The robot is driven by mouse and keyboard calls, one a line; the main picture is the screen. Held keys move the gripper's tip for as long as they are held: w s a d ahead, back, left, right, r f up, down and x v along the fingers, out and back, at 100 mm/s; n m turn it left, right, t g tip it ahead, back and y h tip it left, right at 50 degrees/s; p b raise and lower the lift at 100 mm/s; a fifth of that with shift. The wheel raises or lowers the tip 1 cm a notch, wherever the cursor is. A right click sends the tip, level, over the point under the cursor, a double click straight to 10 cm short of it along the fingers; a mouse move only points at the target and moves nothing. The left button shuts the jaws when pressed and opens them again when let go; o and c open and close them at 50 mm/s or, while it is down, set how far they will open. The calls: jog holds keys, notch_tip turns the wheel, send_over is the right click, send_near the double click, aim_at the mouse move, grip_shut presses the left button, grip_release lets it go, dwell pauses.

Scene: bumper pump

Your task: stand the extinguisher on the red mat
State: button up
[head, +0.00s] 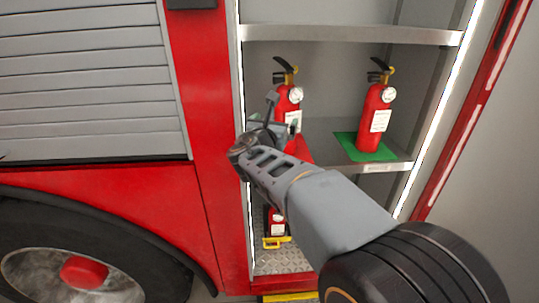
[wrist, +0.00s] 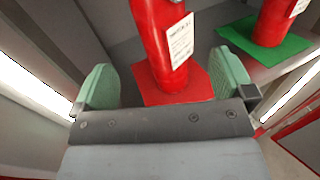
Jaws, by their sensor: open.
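A red extinguisher (head: 290,97) with a black handle and white label is upright on the left of the middle shelf, over the red mat (head: 299,149). In the wrist view the extinguisher (wrist: 160,40) has its base on the red mat (wrist: 197,86), with mat showing on both sides. My gripper (head: 268,122) is in front of it, partly covering its lower body and the mat in the head view. The two green fingers (wrist: 165,88) are wide apart, with a visible gap to the extinguisher on each side. Nothing is held.
A second extinguisher (head: 377,115) stands on a green mat (head: 365,148) at the shelf's right. Another extinguisher (head: 277,222) is in the lower compartment, partly hidden by my arm. An upper shelf (head: 350,34) and lit side posts (head: 242,150) frame the compartment.

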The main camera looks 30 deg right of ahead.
jog(key=s+a+f+m+g+y, duration=0.4)
jog(key=s+f+m+g+y, duration=0.15)
jog(key=s+f+m, duration=0.75)
jog(key=s+a+f+m+g+y, duration=0.1)
jog(key=s+a+f+m+y, duration=0.1)
jog(key=a+m, duration=0.4)
jog(key=s+a+f+m+g+y, duration=0.1)
jog(key=s+a+f+m+y, duration=0.1)
jog(key=a+f+m+y, duration=0.2)
jog(key=a+m+y, duration=0.2)
jog(key=m, duration=0.1)
